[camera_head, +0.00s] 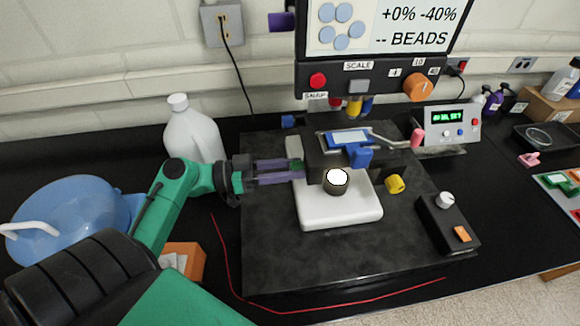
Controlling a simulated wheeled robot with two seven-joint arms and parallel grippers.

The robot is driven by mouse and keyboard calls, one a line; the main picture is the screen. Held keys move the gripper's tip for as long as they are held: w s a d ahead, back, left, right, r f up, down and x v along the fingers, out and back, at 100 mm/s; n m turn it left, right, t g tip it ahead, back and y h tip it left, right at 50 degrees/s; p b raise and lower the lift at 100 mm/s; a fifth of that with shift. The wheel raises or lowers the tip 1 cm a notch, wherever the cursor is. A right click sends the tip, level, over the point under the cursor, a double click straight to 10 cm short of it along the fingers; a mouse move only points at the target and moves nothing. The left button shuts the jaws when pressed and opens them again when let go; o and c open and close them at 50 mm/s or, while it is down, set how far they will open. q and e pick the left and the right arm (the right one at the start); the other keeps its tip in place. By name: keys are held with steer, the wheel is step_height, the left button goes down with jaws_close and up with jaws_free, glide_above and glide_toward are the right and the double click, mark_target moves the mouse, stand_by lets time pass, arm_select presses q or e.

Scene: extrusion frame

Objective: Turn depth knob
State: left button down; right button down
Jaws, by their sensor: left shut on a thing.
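A black machine head (325,160) with a blue-framed screen stands over a white block-shaped base (340,213). My left gripper (300,171), with purple fingers, reaches in from the left, level with the head's left side. It is shut on a small green part there, which seems to be the depth knob (298,164). The fingers and the head hide most of this knob, so its angle cannot be told. A yellow knob (395,184) sits apart, to the right of the white base. My right gripper is not in view.
A grey slab (290,270) lies under the machine. A black box with a white knob (445,199) stands at its right. The overhead panel carries an orange dial (418,87).

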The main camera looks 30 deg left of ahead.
arm_select(q)
steer(key=n+p, duration=0.1)
steer(key=n, duration=0.4)
steer(key=shift+r+p, duration=0.1)
steer(key=shift+p, duration=0.2)
steer(key=n+p, duration=0.2)
steer(key=n, duration=0.2)
steer(key=shift+n, duration=0.3)
steer(key=shift+c, duration=2.2)
jaws_free()
steer(key=shift+a, duration=0.1)
